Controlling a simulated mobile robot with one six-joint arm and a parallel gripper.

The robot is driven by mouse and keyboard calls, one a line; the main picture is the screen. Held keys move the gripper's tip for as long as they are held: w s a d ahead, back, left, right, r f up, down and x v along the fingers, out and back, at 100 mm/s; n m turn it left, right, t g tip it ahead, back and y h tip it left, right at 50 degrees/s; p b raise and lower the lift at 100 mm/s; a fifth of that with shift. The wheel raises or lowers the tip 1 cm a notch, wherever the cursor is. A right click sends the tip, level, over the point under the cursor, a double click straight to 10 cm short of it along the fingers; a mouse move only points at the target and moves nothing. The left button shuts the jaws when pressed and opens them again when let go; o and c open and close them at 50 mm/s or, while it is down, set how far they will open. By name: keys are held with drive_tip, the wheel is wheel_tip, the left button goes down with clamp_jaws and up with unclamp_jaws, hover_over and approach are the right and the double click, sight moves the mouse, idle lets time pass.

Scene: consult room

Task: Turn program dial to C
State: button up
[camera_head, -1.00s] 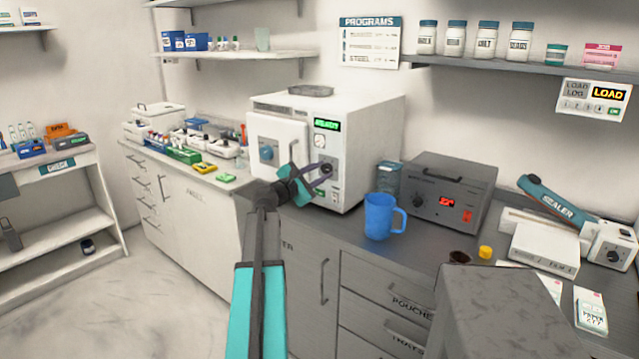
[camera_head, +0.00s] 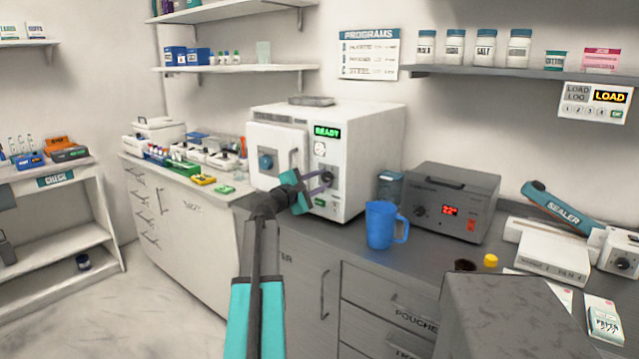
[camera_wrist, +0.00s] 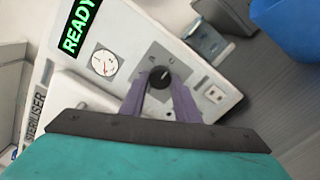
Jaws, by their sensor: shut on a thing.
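The steriliser (camera_head: 372,150) is a white box on the counter with a green READY display (camera_head: 327,132) on its front panel. Its program dial (camera_wrist: 160,76) is a round black knob on a grey plate, below and right of the gauge in the head view. My gripper (camera_head: 327,180) reaches the panel from the front, and its purple fingers are shut on the dial, one on each side. In the wrist view the dial sits between the fingertips.
A blue mug (camera_head: 381,225) stands on the counter right of the steriliser, before a grey unit with a red display (camera_head: 452,203). The steriliser's door (camera_head: 276,155) is left of the panel. A PROGRAMS chart (camera_head: 369,54) hangs on the wall.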

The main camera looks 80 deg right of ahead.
drive_tip(key=shift+w+d+r, duration=0.1)
drive_tip(key=shift+w+r, duration=0.05)
drive_tip(key=shift+w, duration=0.05)
drive_tip(key=o, duration=1)
drive_tip(key=shift+o, duration=0.2)
drive_tip(key=shift+f, duration=0.2)
drive_tip(key=v, duration=1.3)
drive_tip(key=shift+a+b, duration=0.35)
drive_tip(key=shift+b, duration=0.1)
drive_tip(key=shift+w+r, duration=0.1)
drive_tip(key=shift+w, duration=0.15)
